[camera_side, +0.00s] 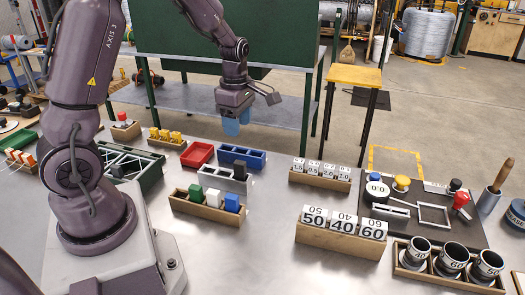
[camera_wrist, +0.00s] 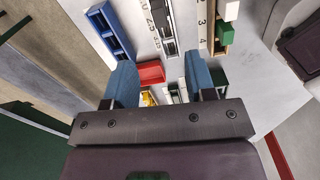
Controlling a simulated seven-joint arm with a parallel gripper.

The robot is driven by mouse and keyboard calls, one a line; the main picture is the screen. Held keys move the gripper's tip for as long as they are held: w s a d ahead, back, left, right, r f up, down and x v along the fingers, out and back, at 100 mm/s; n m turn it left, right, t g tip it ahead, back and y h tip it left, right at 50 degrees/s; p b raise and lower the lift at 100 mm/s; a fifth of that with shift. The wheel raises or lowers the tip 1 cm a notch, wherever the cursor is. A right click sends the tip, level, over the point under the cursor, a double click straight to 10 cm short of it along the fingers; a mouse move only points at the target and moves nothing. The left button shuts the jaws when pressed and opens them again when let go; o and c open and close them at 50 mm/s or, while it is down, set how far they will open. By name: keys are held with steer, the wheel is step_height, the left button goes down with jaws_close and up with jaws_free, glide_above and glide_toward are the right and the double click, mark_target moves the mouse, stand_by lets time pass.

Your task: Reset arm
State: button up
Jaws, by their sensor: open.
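My gripper (camera_side: 233,124) is raised above the back part of the metal table (camera_side: 255,245), in front of the green bench. Its two blue fingers point down. In the wrist view my gripper (camera_wrist: 162,84) shows the fingers spread apart with nothing between them except the view of the table below. A red tray (camera_side: 197,154) and a blue tray (camera_side: 242,158) stand on the table beneath and near it, and it touches neither. The red tray also shows between the fingers in the wrist view (camera_wrist: 151,73).
A wooden box (camera_side: 207,211) holds white, green and blue blocks. Number blocks (camera_side: 342,225) stand in a wooden rack at front right. A dark board (camera_side: 425,215) with fixtures and several cups (camera_side: 452,257) lie to the right. The front middle of the table is clear.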

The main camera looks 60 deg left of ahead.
steer(key=s+d+r+m+t, duration=0.2)
steer(key=s+d+r+m, duration=0.4)
steer(key=m, duration=0.7)
steer(key=s+d+r+m+t, duration=0.3)
steer(key=s+d+r+m, duration=0.3)
steer(key=d+r+m, duration=0.4)
steer(key=m, duration=0.3)
steer(key=shift+s+d+t, duration=0.3)
